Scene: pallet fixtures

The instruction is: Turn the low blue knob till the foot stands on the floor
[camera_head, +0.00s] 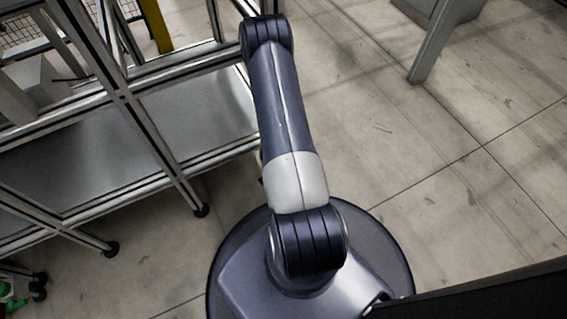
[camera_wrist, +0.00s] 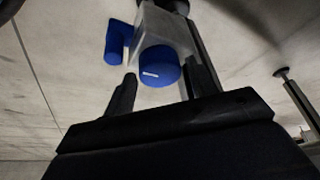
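In the wrist view a round blue knob (camera_wrist: 160,68) with a small white mark on its face sits on a pale grey block (camera_wrist: 168,28). A dark round part (camera_wrist: 178,5), perhaps the foot, is cut off at the top edge, so its contact with the floor cannot be judged. A second blue part (camera_wrist: 117,42), like a lever, stands left of the block. My gripper (camera_wrist: 163,78) is open and empty, its dark fingers on either side of the knob in the picture, with gaps showing. In the head view my gripper and the knob are hidden.
An aluminium frame (camera_head: 127,97) with a grey shelf panel (camera_head: 75,168) stands at the left on black feet (camera_head: 110,248). A post with a dark foot (camera_wrist: 282,72) shows right in the wrist view. The concrete floor (camera_head: 440,150) at the right is mostly clear.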

